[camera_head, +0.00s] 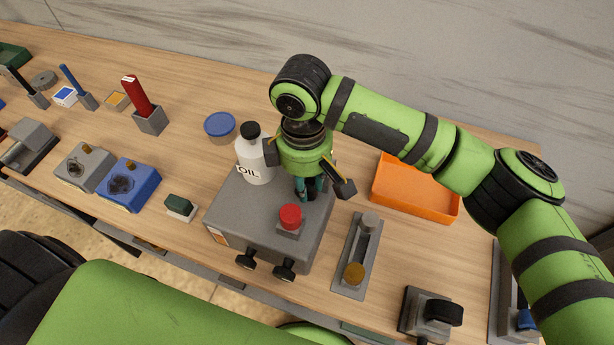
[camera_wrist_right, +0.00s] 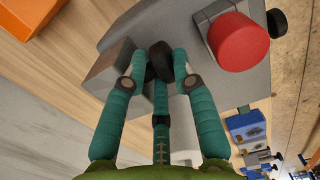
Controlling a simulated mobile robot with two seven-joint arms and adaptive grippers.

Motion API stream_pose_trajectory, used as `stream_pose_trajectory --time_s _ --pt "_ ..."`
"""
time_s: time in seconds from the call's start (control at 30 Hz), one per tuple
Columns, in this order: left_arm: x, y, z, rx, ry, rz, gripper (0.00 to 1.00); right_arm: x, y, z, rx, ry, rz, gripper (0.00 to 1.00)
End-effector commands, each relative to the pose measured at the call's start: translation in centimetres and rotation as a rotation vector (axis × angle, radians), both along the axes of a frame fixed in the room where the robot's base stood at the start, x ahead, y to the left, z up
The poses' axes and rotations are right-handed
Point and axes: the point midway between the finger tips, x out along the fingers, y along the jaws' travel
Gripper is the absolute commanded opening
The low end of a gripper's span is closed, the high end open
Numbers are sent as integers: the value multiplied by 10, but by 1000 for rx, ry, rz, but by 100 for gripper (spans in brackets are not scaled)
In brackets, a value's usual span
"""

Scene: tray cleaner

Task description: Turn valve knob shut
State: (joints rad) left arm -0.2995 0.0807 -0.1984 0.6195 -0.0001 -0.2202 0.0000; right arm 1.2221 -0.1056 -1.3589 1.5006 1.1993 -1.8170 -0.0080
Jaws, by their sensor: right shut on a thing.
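My right gripper (camera_head: 308,192) points down at the far right part of a grey box (camera_head: 245,215), behind its red button (camera_head: 290,214). In the right wrist view, the teal fingers (camera_wrist_right: 160,70) are shut on a black knob (camera_wrist_right: 159,58), one finger on each side. I take this to be the valve knob; the fingers hide part of it, and its turn angle cannot be told. The red button (camera_wrist_right: 238,42) stands close beside it. Two more black knobs, one left (camera_head: 246,259) and one right (camera_head: 284,270), are on the box's front. My left gripper is not in view.
A white oil bottle (camera_head: 254,160) stands close left of the gripper, with a blue-lidded tub (camera_head: 220,126) behind it. An orange tray (camera_head: 414,190) and a grey slotted block (camera_head: 355,255) are to the right. Several small tools and blocks line the table's left part.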

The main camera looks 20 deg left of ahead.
Motion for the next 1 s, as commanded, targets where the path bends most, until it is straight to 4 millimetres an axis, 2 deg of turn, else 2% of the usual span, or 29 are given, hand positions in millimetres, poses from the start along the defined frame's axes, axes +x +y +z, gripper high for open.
stream_pose_trajectory --time_s 0.03,0.07,0.1,0.4,0.53,1.0 --pt "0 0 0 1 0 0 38 0 0 0 0 -1 0 0" --pt "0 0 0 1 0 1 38 0 0 0 0 -1 0 36" --pt "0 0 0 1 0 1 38 0 0 0 0 -1 0 38" --pt "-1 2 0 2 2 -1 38 0 0 1 1 -1 -1 38" --pt "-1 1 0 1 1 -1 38 1 1 11 2 -2 0 38" --pt "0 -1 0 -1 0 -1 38 1 4 102 2 -4 0 38"
